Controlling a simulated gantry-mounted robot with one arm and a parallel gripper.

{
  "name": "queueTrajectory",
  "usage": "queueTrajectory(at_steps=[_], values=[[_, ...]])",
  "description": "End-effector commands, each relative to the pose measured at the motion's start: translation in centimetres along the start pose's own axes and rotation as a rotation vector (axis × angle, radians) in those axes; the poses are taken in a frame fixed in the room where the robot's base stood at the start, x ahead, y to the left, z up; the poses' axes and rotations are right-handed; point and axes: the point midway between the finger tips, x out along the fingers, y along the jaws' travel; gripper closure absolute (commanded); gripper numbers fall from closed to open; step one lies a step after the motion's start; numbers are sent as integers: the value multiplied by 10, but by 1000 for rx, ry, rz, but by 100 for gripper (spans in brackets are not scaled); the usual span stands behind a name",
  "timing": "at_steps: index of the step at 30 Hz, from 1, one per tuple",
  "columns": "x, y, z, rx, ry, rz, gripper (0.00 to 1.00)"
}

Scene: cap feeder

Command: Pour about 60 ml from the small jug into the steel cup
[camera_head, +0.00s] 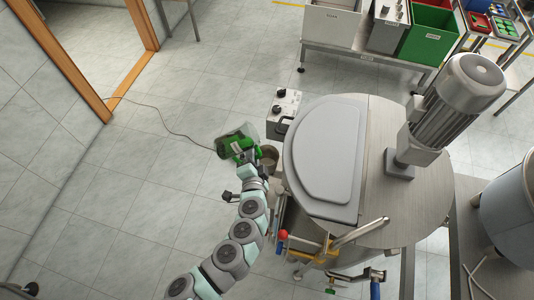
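The small jug (228,146), clear with green parts, is at the end of my arm, left of the machine. It looks tilted, its wide part up and to the left. My gripper (246,156) appears shut on the jug's green handle side; the fingers are small and partly hidden. A round, open vessel that looks like the steel cup (269,156) is just right of the gripper, beside the machine's edge. Its lower part is hidden by my arm. I cannot see liquid flowing or the level in the cup.
A large round steel machine with a grey lid (325,150) and a motor (460,95) stands close on the right. A control box (284,108) is above the cup. Levers and a red knob (283,234) are below. Tiled floor (150,190) lies open to the left.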

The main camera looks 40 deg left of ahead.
Motion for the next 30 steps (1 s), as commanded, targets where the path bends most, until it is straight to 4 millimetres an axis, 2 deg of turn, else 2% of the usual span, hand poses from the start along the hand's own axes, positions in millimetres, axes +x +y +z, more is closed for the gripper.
queueTrajectory(at_steps=[30], values=[[2,2,2,60,-18,-7,100]])
